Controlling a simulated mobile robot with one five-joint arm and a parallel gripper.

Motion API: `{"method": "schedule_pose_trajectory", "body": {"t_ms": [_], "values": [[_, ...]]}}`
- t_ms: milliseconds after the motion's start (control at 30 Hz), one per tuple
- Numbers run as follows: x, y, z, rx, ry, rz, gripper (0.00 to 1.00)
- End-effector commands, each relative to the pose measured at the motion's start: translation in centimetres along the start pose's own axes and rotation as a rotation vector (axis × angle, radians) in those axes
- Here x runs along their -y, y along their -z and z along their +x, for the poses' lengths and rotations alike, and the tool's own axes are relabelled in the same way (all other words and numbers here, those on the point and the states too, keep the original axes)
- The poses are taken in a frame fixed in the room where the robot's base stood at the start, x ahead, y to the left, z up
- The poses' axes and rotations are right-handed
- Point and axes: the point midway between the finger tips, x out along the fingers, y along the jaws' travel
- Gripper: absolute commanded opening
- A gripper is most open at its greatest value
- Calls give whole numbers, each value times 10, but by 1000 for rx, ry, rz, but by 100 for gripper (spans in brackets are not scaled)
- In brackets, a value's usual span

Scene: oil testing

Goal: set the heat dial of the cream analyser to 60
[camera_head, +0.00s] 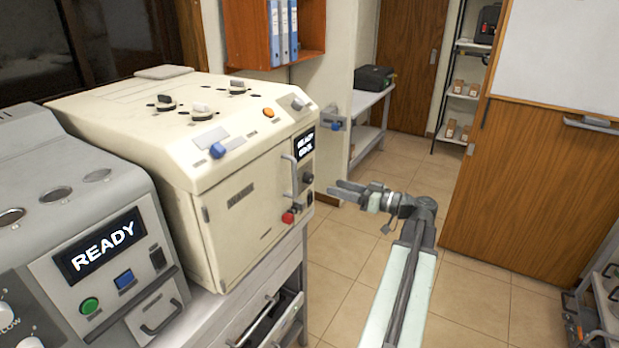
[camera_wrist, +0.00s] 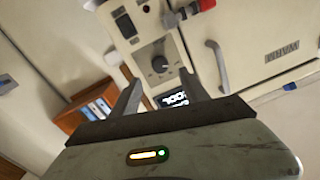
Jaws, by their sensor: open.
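The cream analyser (camera_head: 240,210) stands on a bench at the left in the head view. Its front panel carries a display (camera_head: 304,143) and, below it, a dark round dial (camera_head: 308,178). In the wrist view the picture is turned over and the dial (camera_wrist: 160,65) shows just beyond the fingertips, roughly between them. My gripper (camera_head: 337,188) is open and empty, to the right of the dial and apart from it. Both fingers of my gripper (camera_wrist: 160,79) show in the wrist view. The dial's scale is too small to read.
A red knob (camera_head: 288,217) sits low on the analyser's front, near a door handle (camera_head: 290,172). A grey machine (camera_head: 75,230) with a READY screen stands nearer left. An open drawer (camera_head: 275,325) is below the bench.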

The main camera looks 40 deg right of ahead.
Motion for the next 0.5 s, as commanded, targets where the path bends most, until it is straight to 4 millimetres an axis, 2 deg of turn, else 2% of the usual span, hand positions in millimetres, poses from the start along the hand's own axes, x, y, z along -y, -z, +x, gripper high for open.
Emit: {"method": "schedule_pose_trajectory", "body": {"t_ms": [133, 233, 500], "values": [[0, 0, 0, -1, -2, -1, 53], [-1, 0, 8, -1, -2, 0, 53], [-3, 1, 54, -2, -8, 0, 53]]}}
